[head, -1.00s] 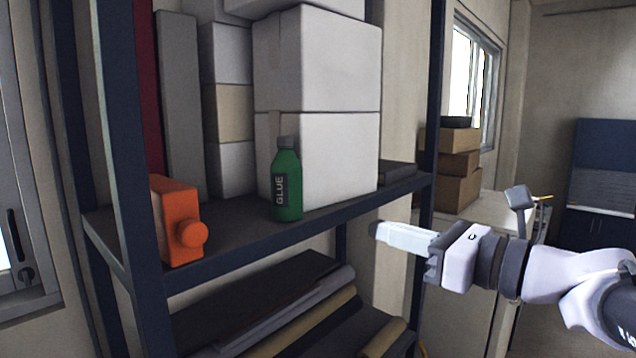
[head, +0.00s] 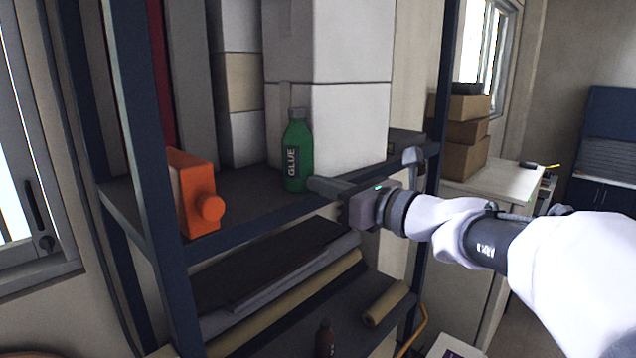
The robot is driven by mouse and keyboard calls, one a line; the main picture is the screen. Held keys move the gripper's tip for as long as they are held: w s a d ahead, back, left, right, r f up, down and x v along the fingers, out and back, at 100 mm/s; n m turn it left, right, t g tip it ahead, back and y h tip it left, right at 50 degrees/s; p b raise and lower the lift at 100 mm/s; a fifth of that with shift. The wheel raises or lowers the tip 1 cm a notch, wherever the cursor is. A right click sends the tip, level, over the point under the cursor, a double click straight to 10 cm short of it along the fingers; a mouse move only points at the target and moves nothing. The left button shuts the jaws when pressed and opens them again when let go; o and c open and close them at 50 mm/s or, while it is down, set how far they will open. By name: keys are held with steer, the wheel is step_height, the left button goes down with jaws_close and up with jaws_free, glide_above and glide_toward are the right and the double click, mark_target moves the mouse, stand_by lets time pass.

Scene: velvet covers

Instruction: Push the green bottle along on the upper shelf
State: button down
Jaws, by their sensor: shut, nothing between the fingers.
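The green bottle (head: 298,155), labelled GLUE with a grey cap, stands upright on the dark upper shelf (head: 250,200), in front of the white boxes. My gripper (head: 312,184) is shut and empty. It reaches in from the right over the shelf's front edge, with its fingertips at the lower right side of the bottle. They look very close to it or touching; I cannot tell which.
An orange object (head: 194,192) with a round knob stands at the left of the shelf, with bare shelf between it and the bottle. White boxes (head: 340,125) stand behind. A dark blue post (head: 155,180) is at the left front. Rolls (head: 290,295) lie on the lower shelf.

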mark_target(295, 176)
steer(key=x, duration=0.7)
steer(key=shift+w+a+p, duration=0.2)
steer(key=shift+a+p, duration=0.05)
steer(key=shift+p, duration=0.1)
steer(key=shift+s+d, duration=0.1)
